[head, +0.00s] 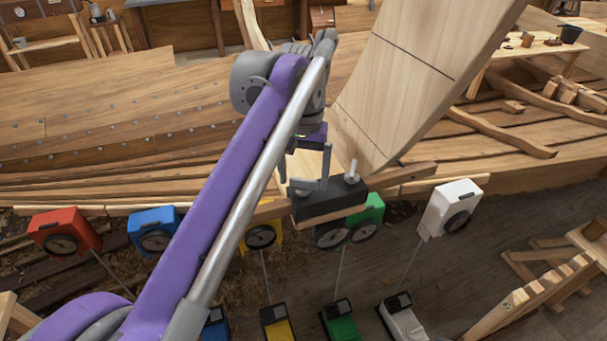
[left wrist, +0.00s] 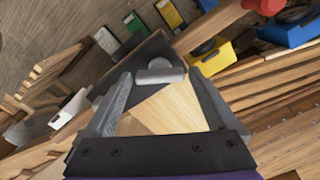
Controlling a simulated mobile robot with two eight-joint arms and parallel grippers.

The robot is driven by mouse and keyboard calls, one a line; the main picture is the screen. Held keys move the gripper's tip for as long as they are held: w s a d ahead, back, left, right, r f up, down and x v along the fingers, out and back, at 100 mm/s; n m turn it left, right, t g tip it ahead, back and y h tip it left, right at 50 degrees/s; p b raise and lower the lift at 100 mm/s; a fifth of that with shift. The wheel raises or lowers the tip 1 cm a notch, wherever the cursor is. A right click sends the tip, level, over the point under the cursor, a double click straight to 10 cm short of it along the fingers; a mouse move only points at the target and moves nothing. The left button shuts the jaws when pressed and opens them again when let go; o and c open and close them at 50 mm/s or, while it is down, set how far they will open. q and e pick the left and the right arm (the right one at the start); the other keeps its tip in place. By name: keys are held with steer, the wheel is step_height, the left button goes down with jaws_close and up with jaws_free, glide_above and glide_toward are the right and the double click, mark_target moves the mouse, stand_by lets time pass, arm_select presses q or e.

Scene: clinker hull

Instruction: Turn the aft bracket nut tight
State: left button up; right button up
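A black bracket (head: 330,200) lies at the foot of the tall curved timber; its dark plate (left wrist: 140,62) shows in the left wrist view. A light grey nut stands upright at its right end (head: 352,172). A second grey cylindrical nut (left wrist: 160,72) shows between my left gripper's fingers. Which one is the aft nut I cannot tell. My left gripper (head: 307,182) is over the bracket's left end; in the wrist view its fingers (left wrist: 160,90) are apart, with visible gaps beside the nut. My right gripper is out of view.
Red (head: 65,232), blue (head: 154,230), yellow (head: 262,236), green (head: 370,215) and white (head: 452,207) boxes with dark dials line the front of the hull. The tall curved timber (head: 405,75) rises close behind the bracket. A wooden trestle (head: 540,290) stands at right.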

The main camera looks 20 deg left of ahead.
mark_target(303, 180)
arm_select(q)
steer(key=shift+o, duration=0.3)
step_height(303, 180, up, 11)
steer(key=p, duration=0.2)
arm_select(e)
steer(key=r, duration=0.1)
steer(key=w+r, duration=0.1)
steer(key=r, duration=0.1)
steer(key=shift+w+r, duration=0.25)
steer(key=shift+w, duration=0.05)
arm_select(q)
steer(key=shift+f, duration=0.1)
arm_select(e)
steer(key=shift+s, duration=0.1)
